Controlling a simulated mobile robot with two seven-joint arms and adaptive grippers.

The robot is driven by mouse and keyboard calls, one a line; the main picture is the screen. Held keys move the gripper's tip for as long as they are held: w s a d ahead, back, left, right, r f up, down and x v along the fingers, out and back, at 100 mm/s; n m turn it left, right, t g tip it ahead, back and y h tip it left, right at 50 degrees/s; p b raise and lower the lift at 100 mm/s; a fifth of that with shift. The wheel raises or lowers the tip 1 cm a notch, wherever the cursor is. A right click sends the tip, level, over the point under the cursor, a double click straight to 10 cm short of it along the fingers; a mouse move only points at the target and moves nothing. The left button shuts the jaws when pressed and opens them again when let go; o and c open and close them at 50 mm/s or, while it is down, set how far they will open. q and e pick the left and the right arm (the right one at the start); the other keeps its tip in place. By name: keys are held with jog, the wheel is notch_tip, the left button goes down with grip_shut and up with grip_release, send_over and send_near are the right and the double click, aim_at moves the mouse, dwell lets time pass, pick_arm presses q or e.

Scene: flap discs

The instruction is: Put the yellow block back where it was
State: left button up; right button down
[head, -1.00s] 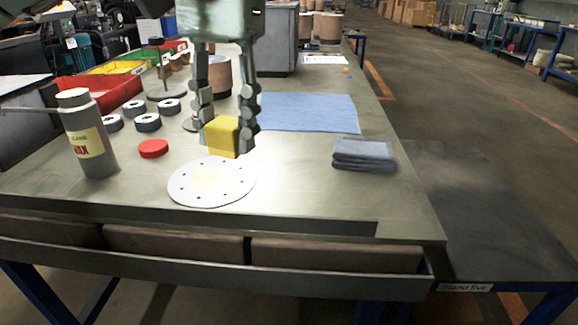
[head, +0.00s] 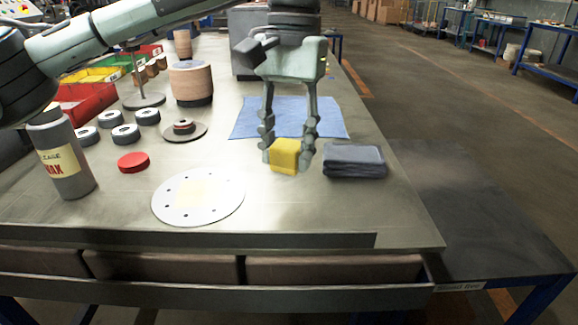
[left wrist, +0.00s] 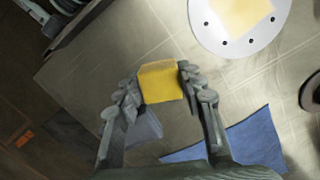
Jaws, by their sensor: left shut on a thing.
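The yellow block (head: 284,156) is held between the fingers of my left gripper (head: 285,150), which is shut on it. It hangs over the bare table between the white disc and the folded grey-blue cloth. The left wrist view also shows the yellow block (left wrist: 161,82) between the fingertips. The white round disc (head: 198,199) with small holes lies to the left of the block and has a pale yellowish square patch at its middle. How high the block is above the table is hard to tell. My right gripper is not in view.
A folded cloth (head: 354,160) lies just right of the gripper, and a flat blue cloth (head: 240,121) lies behind it. A red disc (head: 133,162), a wax bottle (head: 62,158) and several small rolls stand at left. The front table strip (head: 300,220) is clear.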

aim_at(289, 171)
pick_arm(q)
jog(key=shift+w+d+f, duration=0.15)
jog(key=shift+d, duration=0.05)
notch_tip(289, 171, down, 3)
jog(key=shift+f, duration=0.5)
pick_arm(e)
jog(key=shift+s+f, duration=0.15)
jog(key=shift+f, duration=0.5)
pick_arm(q)
jog(key=shift+f, duration=0.1)
jog(key=o, duration=1)
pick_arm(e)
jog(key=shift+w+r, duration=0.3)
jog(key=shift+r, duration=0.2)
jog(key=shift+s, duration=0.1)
